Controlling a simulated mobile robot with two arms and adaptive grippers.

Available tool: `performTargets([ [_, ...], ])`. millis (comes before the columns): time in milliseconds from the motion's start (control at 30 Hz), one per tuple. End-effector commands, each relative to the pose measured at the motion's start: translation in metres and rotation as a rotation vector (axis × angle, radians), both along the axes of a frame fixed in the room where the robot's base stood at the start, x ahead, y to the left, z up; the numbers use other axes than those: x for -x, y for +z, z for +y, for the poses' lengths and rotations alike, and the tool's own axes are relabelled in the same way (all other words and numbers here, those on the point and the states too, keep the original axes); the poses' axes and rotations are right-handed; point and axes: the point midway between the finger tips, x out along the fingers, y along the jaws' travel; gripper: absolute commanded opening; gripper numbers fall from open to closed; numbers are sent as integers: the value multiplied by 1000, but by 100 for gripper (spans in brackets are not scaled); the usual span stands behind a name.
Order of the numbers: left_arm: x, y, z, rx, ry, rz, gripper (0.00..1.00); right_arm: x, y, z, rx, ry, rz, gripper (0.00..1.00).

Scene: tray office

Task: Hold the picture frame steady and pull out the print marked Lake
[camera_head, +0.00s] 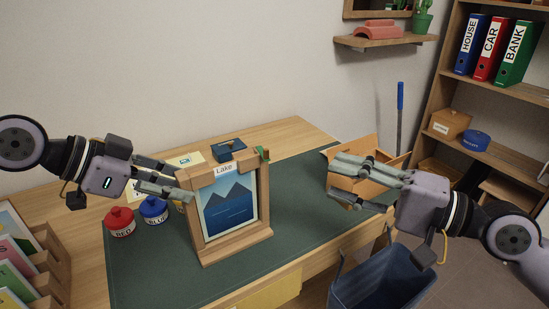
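The wooden picture frame (238,247) stands upright on the green desk mat. The print marked Lake (228,217) is inside it, showing dark mountains over blue water, with its white label tab rising at the frame's top opening. My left gripper (186,181) is at the frame's left post, with its fingers apart and their tips at the post's edge; whether they press on it is unclear. My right gripper (332,180) is open and empty, to the right of the frame and clear of it, in front of a cardboard box.
Red (120,222) and blue (154,209) lidded jars stand left of the frame. A dark blue box (229,149) is behind it. The open cardboard box (344,182) is at the right, a blue bin (381,283) below the desk's front. Colored prints stand in a rack at left. The mat's front is clear.

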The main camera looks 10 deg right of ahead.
Motion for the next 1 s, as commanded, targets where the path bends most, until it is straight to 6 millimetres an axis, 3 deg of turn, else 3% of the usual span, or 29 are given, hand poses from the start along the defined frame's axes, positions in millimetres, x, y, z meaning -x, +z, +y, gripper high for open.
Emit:
performTargets([
  [367, 0, 0, 0, 0, 0, 0, 33, -24, 2, 33, -3, 2, -6, 39],
  [767, 0, 0, 0, 0, 0, 0, 33, -62, 2, 88, -2, 4, -2, 39],
  [1000, 0, 0, 0, 0, 0, 0, 33, -75, 0, 105, 0, 1, 0, 39],
])
